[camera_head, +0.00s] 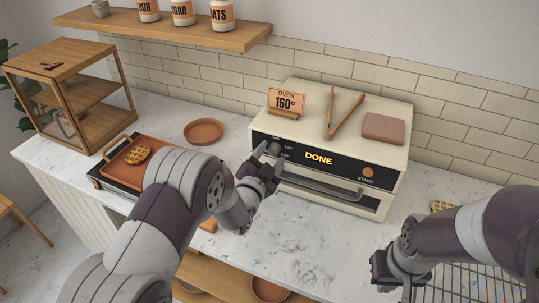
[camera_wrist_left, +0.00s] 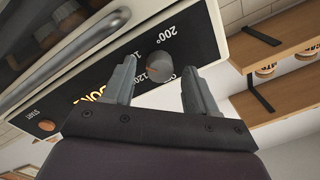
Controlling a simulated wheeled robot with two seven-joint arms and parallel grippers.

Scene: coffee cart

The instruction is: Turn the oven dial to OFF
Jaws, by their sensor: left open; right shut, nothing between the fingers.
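The cream oven (camera_head: 395,135) stands on the counter against the tiled wall, with a black panel lit "DONE". Its grey round dial (camera_head: 275,148) is at the panel's left end, partly hidden by my left gripper (camera_head: 266,162). In the left wrist view the dial (camera_wrist_left: 159,65) lies between the two open fingers of my left gripper (camera_wrist_left: 158,74), near the tips, with no clear contact. Labels "200°" and "120" show around it; part of the lettering is hidden by the fingers. I cannot tell where the dial points. My right gripper (camera_head: 386,272) is shut and empty at the lower right.
An orange START button (camera_head: 368,172) and a handle bar (camera_head: 320,187) are on the oven front. An "OVEN 160°" sign (camera_head: 286,103), tongs (camera_head: 344,112) and a brown pad (camera_head: 384,128) lie on top. A wire rack (camera_head: 455,283) is beside my right arm. The counter before the oven is clear.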

